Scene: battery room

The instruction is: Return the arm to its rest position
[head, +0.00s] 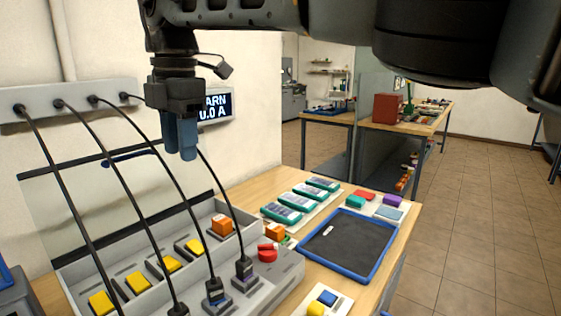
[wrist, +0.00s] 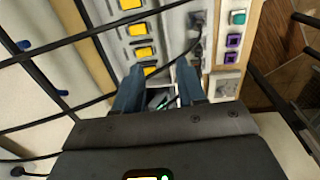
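My gripper (head: 181,155) hangs from my arm with its blue fingers pointing down, in front of the pale wall and above the bench with the charging panel (head: 285,275). It is clear of the panel. In the wrist view my gripper (wrist: 160,78) has its two blue fingers apart, with nothing held between them. The wrist view looks down past the fingers onto the panel with its yellow blocks (wrist: 143,52). My arm spans the top of the head view and hides part of the room behind.
Black cables run from a wall strip (head: 70,98) down to the panel, passing close to my gripper. A wall display (head: 216,106) is partly hidden by my gripper. A blue-rimmed tray (head: 345,245) and teal packs (head: 281,213) lie on the bench. The tiled floor at right is clear.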

